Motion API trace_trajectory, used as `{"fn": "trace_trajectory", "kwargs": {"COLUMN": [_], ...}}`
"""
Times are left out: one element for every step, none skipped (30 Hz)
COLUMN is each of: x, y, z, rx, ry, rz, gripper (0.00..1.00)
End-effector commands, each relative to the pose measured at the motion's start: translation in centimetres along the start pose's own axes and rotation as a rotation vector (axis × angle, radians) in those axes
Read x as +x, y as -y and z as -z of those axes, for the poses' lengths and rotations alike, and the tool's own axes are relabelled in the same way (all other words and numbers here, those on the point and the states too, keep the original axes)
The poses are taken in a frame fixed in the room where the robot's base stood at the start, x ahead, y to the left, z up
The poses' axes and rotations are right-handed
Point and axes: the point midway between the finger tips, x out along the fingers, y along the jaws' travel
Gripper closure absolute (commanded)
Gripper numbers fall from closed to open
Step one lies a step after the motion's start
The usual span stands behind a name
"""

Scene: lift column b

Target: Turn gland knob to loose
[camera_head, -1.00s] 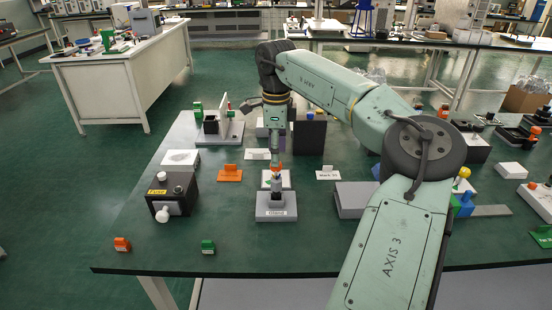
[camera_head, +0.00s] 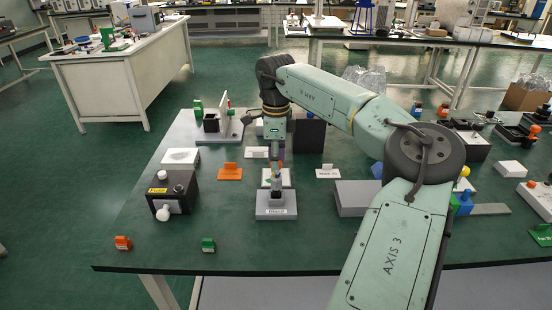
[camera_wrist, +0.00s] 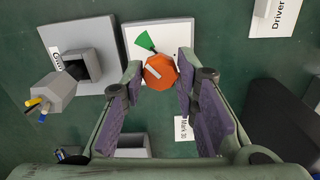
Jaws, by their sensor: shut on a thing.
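The orange many-sided knob (camera_wrist: 158,76) shows in the wrist view, with a pale slanted line on its face. It stands at a white plate (camera_wrist: 133,33). A green wedge (camera_wrist: 146,41) lies on the plate just above the knob in that view. My gripper (camera_wrist: 161,82) has its purple-padded fingers on both sides of the knob and is shut on it. A grey base (camera_wrist: 60,34) with a label, seemingly "Gland", lies beside the plate. In the head view my gripper (camera_head: 275,166) points straight down behind the grey base (camera_head: 276,202) and hides most of the knob.
A black box with a yellow label (camera_head: 171,188) stands left on the green table. An orange card holder (camera_head: 229,173) and a "Mark" card (camera_head: 328,172) flank the gripper. A grey block (camera_head: 353,198) lies to the right. The front of the table is mostly bare.

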Motion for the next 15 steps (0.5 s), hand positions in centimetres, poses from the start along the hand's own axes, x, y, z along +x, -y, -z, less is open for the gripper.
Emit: {"fn": "trace_trajectory", "kwargs": {"x": [-0.01,-0.01,-0.01,-0.01,-0.01,-0.01,-0.01,-0.01,-0.01,-0.01,-0.01,-0.02,-0.02,-0.02,-0.02], "y": [-0.01,-0.01,-0.01,-0.01,-0.02,-0.02,-0.02,-0.02,-0.02,-0.02,-0.02,-0.02,-0.02,-0.02,-0.02], "z": [0.0,0.0,0.0,0.0,0.0,0.0,0.0,0.0,-0.01,-0.01,-0.01,-0.01,-0.01,-0.01,0.0], "rx": [0.0,0.0,0.0,0.0,0.0,0.0,0.0,0.0,0.0,0.0,0.0,0.001,0.003,0.006,0.011], "ry": [0.0,0.0,0.0,0.0,0.0,0.0,0.0,0.0,0.0,0.0,0.0,0.0,0.0,0.0,0.0], "rz": [0.0,0.0,0.0,0.0,-0.001,-0.001,-0.001,-0.001,-0.001,-0.001,-0.001,-0.001,-0.001,-0.001,-0.001], "gripper": [0.82,0.84,0.87,0.89,0.91,0.93,0.95,0.97,1.0,1.0,1.0,1.0,1.0,1.0,1.0]}}
